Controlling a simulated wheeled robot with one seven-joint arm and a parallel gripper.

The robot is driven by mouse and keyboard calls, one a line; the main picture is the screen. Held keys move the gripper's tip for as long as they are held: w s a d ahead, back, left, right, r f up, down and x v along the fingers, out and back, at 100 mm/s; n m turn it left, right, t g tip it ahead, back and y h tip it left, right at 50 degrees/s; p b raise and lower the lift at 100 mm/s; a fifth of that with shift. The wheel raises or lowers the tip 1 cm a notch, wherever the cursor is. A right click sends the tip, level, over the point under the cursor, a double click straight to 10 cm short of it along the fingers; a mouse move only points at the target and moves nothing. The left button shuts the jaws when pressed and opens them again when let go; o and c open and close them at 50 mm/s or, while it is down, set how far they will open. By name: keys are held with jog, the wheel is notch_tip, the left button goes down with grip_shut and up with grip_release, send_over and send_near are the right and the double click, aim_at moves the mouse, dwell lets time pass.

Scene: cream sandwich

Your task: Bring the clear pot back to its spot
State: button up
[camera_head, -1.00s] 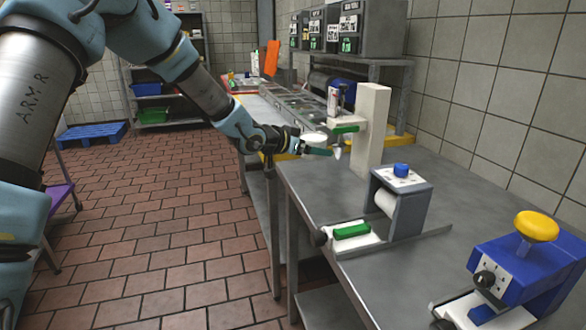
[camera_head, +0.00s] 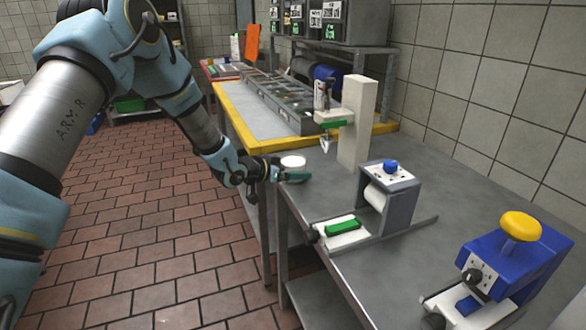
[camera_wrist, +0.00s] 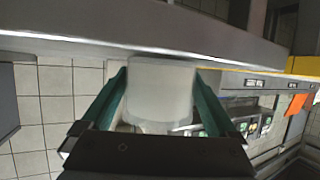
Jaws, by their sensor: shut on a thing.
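The clear pot (camera_wrist: 160,92) is a small translucent, whitish cup. In the wrist view it sits between the two green fingers of my gripper (camera_wrist: 162,105), which is shut on it. In the head view the pot (camera_head: 293,161) shows as a pale round top above my gripper (camera_head: 290,175), near the left edge of the grey metal table (camera_head: 290,200). They are left of the white dispenser post (camera_head: 357,120) and apart from its nozzle. The pot's lower part is hidden by the gripper in the head view, and I cannot tell its contents.
A grey roller device (camera_head: 390,195) with a green button (camera_head: 343,228) stands nearer on the table. A blue machine with a yellow knob (camera_head: 520,226) is at front right. A yellow-edged counter with metal bins (camera_head: 285,100) lies behind. Bare metal tabletop shows between devices.

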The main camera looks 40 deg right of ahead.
jog(key=shift+f, duration=0.15)
jog(key=o, duration=1.3)
jog(key=shift+c, duration=0.2)
jog(key=shift+r, duration=0.3)
jog(key=b+v, duration=0.3)
jog(key=v, duration=0.9)
jog(key=shift+f, duration=0.2)
